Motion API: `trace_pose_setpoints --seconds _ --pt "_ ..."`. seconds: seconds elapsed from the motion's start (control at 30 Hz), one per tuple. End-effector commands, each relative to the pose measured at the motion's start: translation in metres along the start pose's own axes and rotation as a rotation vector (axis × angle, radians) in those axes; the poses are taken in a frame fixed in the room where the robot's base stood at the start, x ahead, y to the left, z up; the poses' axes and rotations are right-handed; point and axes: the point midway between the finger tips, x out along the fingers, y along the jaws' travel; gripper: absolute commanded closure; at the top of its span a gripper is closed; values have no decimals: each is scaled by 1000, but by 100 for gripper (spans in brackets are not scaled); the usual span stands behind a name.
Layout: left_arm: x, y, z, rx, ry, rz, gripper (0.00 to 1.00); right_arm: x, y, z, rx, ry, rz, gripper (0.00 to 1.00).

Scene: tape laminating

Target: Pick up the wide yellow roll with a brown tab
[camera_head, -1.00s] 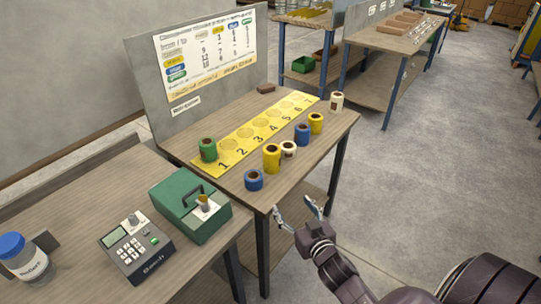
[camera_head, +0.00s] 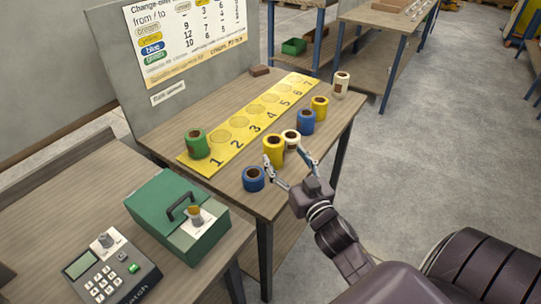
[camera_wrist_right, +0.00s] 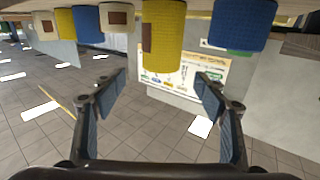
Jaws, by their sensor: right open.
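The wide yellow roll (camera_head: 272,152) stands upright near the front edge of the table, between a blue roll and a cream roll. In the right wrist view the yellow roll (camera_wrist_right: 165,38) hangs in from the top, the picture being upside down, with a brown tab (camera_wrist_right: 147,38) on its side. My right gripper (camera_head: 284,156) is open and empty at the table's front edge, its fingers pointing at this roll. In the right wrist view the roll lies ahead of the gap between the fingertips (camera_wrist_right: 160,80), not between the pads. My left gripper is not in view.
Close neighbours are a blue roll (camera_head: 253,181) and a cream roll (camera_head: 291,139). Another blue roll (camera_head: 306,124), a narrower yellow roll (camera_head: 319,108) and a tall cream roll (camera_head: 341,85) stand beyond. A green roll (camera_head: 196,145) stands on the numbered yellow strip (camera_head: 232,148).

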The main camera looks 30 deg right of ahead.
Motion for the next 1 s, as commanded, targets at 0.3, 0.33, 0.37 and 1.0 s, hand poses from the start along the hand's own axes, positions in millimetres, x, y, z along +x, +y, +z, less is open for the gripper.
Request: trace_pose_setpoints --seconds 0.3,0.33,0.37,1.0 --pt "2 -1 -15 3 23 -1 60 26 -1 5 1 2 -1 34" --pt "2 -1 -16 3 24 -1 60 29 -1 5 0 1 -1 34" --pt "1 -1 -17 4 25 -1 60 32 -1 5 0 1 -1 34" --pt "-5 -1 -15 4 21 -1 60 78 -2 9 0 -1 0 36"
